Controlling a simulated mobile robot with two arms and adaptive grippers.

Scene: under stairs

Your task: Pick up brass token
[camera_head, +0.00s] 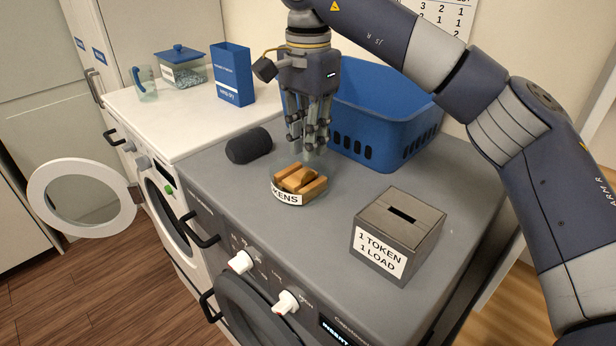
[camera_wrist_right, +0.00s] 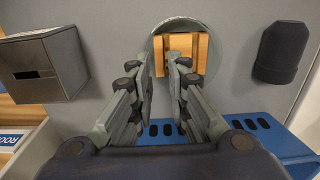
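A small round dish labelled "TOKENS" (camera_head: 287,196) sits on the grey washer top. It holds orange-brown blocks (camera_head: 314,188), with a rounded tan piece (camera_head: 297,179) between them. I cannot clearly tell whether that piece is the brass token. In the right wrist view, the dish (camera_wrist_right: 160,57) and blocks (camera_wrist_right: 203,53) lie just beyond the fingertips. My right gripper (camera_head: 314,152) points down above and slightly behind the dish. In the wrist view its fingers (camera_wrist_right: 163,68) are apart with nothing between them. My left gripper is not in view.
A grey "1 TOKEN 1 LOAD" slot box (camera_head: 428,222) stands at right, also in the wrist view (camera_wrist_right: 52,65). A blue basket (camera_head: 372,150) is close behind the gripper. A dark cylinder (camera_head: 249,145) lies left. Clear washer top separates dish and box.

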